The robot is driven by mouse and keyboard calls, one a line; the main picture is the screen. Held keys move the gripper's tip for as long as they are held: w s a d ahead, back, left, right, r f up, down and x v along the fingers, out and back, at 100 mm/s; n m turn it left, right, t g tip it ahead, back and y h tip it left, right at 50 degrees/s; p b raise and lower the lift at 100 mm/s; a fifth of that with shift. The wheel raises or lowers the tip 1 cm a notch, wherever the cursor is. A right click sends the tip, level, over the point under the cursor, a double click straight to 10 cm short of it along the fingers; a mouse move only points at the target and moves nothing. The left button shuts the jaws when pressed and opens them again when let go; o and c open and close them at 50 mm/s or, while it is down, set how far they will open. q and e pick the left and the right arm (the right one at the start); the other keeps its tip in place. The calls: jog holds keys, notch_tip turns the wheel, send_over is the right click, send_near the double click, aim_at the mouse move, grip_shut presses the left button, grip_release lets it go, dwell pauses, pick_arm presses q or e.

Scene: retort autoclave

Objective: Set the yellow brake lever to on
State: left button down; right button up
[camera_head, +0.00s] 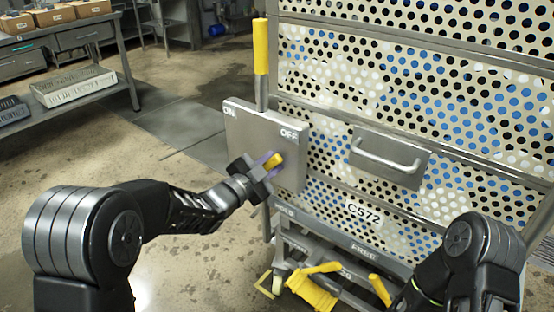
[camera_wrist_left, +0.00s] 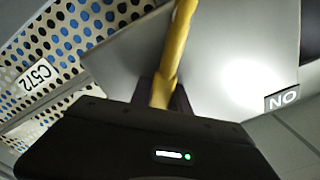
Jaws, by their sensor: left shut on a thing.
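The grey brake plate (camera_head: 240,135) on the cart has an ON label (camera_head: 229,111) at its upper left and an OFF label (camera_head: 289,133) at its upper right. The yellow brake lever (camera_head: 275,160) shows just below the OFF label, partly hidden by my left gripper (camera_head: 264,170). In the left wrist view the yellow lever (camera_wrist_left: 176,45) runs down between the fingers, and my left gripper (camera_wrist_left: 162,98) is shut on it. The ON label (camera_wrist_left: 282,99) shows at the right there. My right arm shows at the lower right, but its gripper is not visible.
The perforated cart (camera_head: 390,160) fills the right side, with a drawer handle (camera_head: 388,163). A yellow-topped post (camera_head: 260,48) rises behind the plate. Yellow pedals (camera_head: 312,288) sit low at the cart's base. A bench with a grey tray (camera_head: 75,86) stands at left. The floor between is clear.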

pick_arm(q)
jog(key=shift+a, duration=0.1)
jog(key=shift+w+a+r+n, duration=0.25)
jog(key=shift+r+n, duration=0.05)
jog(key=shift+n, duration=0.4)
jog(key=c, duration=1.3)
grip_release()
jog(key=shift+o, duration=0.3)
jog(key=shift+r, duration=0.1)
